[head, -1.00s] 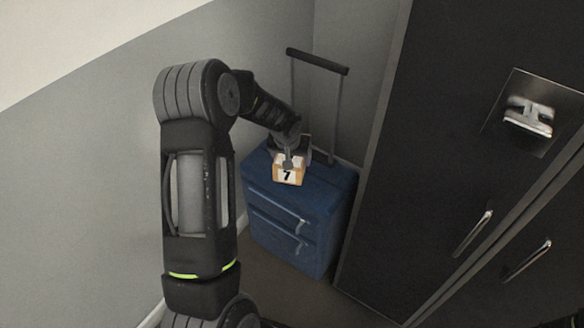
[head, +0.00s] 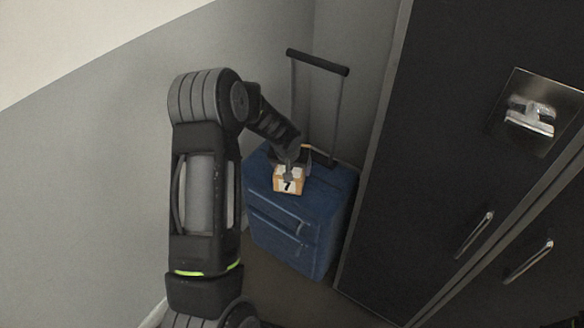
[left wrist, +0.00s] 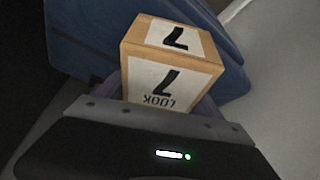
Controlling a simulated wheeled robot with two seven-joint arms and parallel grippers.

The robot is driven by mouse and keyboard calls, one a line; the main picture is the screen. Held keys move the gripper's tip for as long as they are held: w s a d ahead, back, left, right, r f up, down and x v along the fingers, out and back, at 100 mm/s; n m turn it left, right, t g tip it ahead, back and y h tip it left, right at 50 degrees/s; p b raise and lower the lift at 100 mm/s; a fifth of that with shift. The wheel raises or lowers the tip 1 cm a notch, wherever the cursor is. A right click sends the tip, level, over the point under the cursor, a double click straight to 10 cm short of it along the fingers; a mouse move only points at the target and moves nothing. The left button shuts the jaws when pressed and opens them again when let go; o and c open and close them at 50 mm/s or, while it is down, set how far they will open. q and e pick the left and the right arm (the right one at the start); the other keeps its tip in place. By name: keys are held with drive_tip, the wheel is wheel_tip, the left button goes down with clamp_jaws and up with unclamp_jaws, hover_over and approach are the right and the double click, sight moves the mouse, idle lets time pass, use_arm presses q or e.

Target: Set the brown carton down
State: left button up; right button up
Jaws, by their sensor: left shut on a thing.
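The brown carton (head: 288,187) has white labels with a black 7. It is at the top of the blue suitcase (head: 325,195) in the head view. My left gripper (head: 290,166) is shut on the carton from above. The left wrist view shows the carton (left wrist: 172,62) between the fingers, with the blue suitcase (left wrist: 85,35) behind it. I cannot tell whether the carton's underside touches the suitcase, as it is hidden. My right gripper is not in view.
The suitcase stands in a corner with its pull handle (head: 317,62) raised behind the carton. A dark wardrobe (head: 420,150) with metal handles stands close on the right. A grey wall (head: 80,200) is on the left.

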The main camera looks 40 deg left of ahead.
use_arm(q)
drive_tip(key=o, duration=1.7)
drive_tip(key=shift+r, duration=0.35)
drive_tip(key=p+v, duration=0.1)
drive_tip(key=v, duration=1)
drive_tip(key=shift+s+d+r, duration=0.1)
drive_tip(key=shift+s+r, duration=0.1)
drive_tip(key=shift+s, duration=0.05)
